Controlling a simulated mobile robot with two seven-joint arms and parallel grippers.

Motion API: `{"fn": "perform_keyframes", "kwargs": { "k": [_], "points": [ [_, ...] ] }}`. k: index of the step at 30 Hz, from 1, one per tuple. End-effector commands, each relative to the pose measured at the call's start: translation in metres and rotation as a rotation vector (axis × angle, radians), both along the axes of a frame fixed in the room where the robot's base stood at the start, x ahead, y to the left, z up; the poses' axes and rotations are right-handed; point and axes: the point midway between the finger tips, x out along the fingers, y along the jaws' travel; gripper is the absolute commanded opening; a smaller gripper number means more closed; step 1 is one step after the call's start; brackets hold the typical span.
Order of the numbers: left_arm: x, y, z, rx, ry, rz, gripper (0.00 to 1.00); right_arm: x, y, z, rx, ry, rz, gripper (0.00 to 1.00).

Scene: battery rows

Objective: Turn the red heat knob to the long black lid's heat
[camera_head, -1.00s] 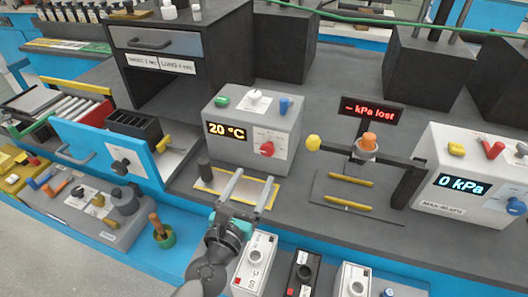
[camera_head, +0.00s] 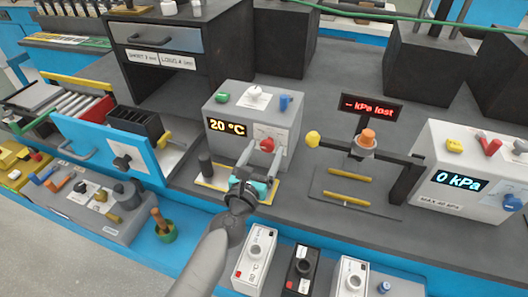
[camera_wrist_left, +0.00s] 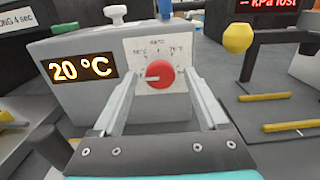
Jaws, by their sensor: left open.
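The red heat knob (camera_head: 267,144) is on the front of the grey heater box (camera_head: 225,152). In the left wrist view the knob (camera_wrist_left: 159,74) shows a white mark pointing left, with small blurred temperature labels on the white dial plate (camera_wrist_left: 150,48) around it. The heater's display (camera_wrist_left: 82,68) reads 20 °C. My left gripper (camera_head: 262,152) is open in front of the knob. In the left wrist view its fingers (camera_wrist_left: 160,82) stand either side of the knob, with gaps visible. I cannot tell which thing is the long black lid. My right gripper is not in view.
A dark post (camera_head: 205,163) stands left of the heater. The yellow ball-ended press (camera_head: 313,139) and a 0 kPa box (camera_head: 470,165) are to the right. A cabinet (camera_head: 165,55) behind left carries SHORT and LONG time labels. Small boxes (camera_head: 257,255) stand in front.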

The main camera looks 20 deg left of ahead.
Motion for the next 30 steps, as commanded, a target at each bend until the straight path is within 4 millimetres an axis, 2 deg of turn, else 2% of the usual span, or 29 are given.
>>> {"fn": "perform_keyframes", "kwargs": {
  "k": [2,20,30],
  "points": [
    [-0.0002,0.0,0.0,0.0,0.0,0.0,0.69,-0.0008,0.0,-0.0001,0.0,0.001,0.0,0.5],
    [-0.0005,0.0,0.0,0.0,0.0,0.0,0.02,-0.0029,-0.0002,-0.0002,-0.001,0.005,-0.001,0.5],
    [-0.0005,0.0,0.0,0.023,-0.001,0.0,0.0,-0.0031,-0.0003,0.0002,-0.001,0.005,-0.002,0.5]
  ]
}}
